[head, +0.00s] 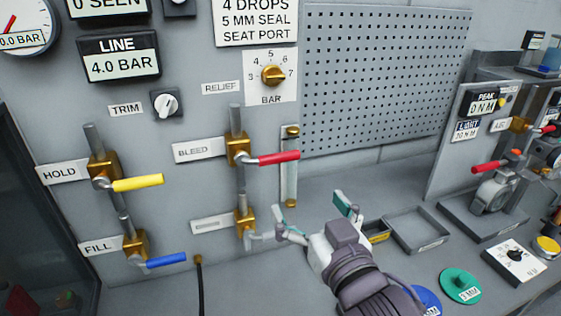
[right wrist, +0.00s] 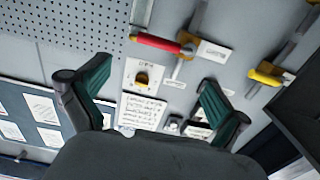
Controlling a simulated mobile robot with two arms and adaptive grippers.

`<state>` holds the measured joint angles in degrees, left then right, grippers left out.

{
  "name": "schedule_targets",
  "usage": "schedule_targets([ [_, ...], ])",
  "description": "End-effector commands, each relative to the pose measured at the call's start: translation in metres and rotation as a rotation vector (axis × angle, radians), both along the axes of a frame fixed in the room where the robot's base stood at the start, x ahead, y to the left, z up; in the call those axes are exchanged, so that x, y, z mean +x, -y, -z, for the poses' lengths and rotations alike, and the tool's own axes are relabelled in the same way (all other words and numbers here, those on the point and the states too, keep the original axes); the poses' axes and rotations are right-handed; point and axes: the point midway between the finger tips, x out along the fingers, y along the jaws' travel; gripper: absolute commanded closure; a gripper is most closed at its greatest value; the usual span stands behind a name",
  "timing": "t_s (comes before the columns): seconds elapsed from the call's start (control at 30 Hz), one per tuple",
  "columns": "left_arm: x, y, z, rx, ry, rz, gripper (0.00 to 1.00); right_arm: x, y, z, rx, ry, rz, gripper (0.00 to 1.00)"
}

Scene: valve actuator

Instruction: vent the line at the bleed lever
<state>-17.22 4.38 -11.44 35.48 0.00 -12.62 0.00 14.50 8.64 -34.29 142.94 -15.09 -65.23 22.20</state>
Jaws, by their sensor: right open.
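The bleed lever (head: 275,159) has a red handle on a brass valve, right of the BLEED label (head: 198,149) on the grey panel. It points right, roughly level. It also shows in the right wrist view (right wrist: 156,43), upper middle. My right gripper (head: 317,218) is open and empty, below and to the right of the red handle and apart from it. Its teal finger pads show in the right wrist view (right wrist: 150,92). The LINE display (head: 120,63) reads 4.0 BAR. My left gripper is not in view.
The yellow HOLD lever (head: 137,183) and blue FILL lever (head: 166,260) are at left. Empty trays (head: 416,230) lie on the bench.

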Motion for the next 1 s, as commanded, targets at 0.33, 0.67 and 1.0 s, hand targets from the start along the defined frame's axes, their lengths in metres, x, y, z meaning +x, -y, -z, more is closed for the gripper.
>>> schedule_targets([
  [0.33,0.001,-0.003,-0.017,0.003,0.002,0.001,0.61,0.049,-0.016,-0.005,-0.002,0.006,0.001,0.0],
  [0.67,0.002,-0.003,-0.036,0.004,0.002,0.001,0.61,0.11,-0.036,-0.004,-0.002,0.005,0.0,0.0],
  [1.0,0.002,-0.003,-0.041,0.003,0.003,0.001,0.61,0.131,-0.043,-0.001,0.0,0.005,-0.001,0.0],
])
